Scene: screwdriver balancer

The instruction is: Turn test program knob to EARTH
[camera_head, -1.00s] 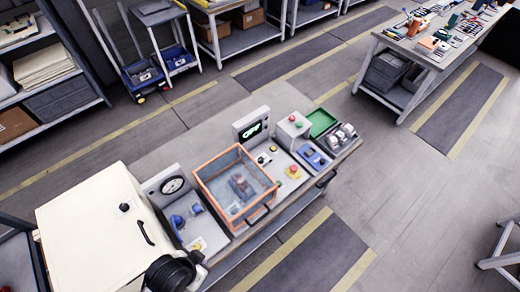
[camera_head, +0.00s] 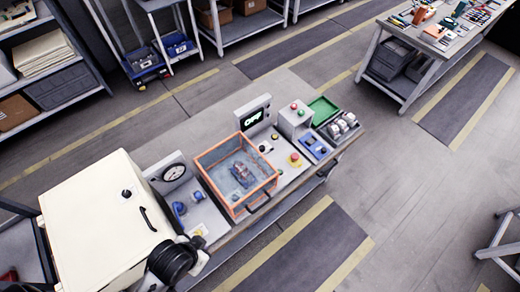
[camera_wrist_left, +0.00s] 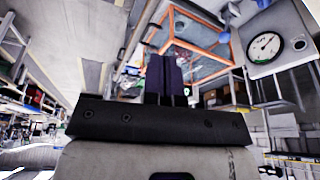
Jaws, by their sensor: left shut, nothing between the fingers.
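In the head view a grey test panel (camera_head: 284,160) stands right of the orange-framed clear box. A small upright display (camera_head: 254,117) at its back reads OFF. A small dark knob (camera_head: 265,148) sits on the panel below the display; its labels and pointer are too small to read, so I cannot tell its setting. My left gripper (camera_wrist_left: 168,75) shows in the left wrist view with its two dark fingers together and empty. The orange-framed box (camera_wrist_left: 192,50) and a round gauge (camera_wrist_left: 264,46) are beyond the fingers. The knob cannot be made out there. My right gripper is not in view.
The orange-framed box (camera_head: 237,192) stands between the panel and the gauge unit (camera_head: 171,173). A red button (camera_head: 295,159), a blue unit (camera_head: 314,146) and a green tray (camera_head: 323,108) are at the right. A cream cabinet (camera_head: 95,220) fills the lower left.

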